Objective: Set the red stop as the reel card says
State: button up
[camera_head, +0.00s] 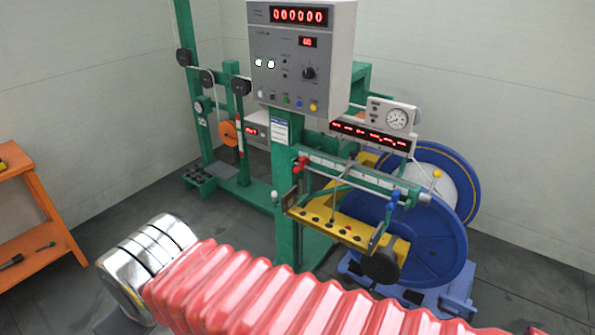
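The red stop (300,164) sits at the left end of a green traverse rail with a pale scale (350,177). A blue piece (396,199), perhaps the other stop, is near the rail's right end. A small white card with a blue heading (280,131) hangs on the green post below the control box. It may be the reel card, but its text is too small to read. My gripper is not in view. A red ribbed sleeve and a chrome ribbed part, which look like my arm, cross the bottom of the picture.
A grey control box (303,55) with a display reading 000000 stands above the rail. A large blue reel (435,240) is behind and right of the yellow bracket (345,222). An orange shelf (38,200) stands at the left. Open floor (225,215) lies between.

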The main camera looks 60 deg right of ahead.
aim_at(302, 161)
jog(key=u, duration=0.05)
jog(key=i, duration=1)
jog(key=z, duration=0.05)
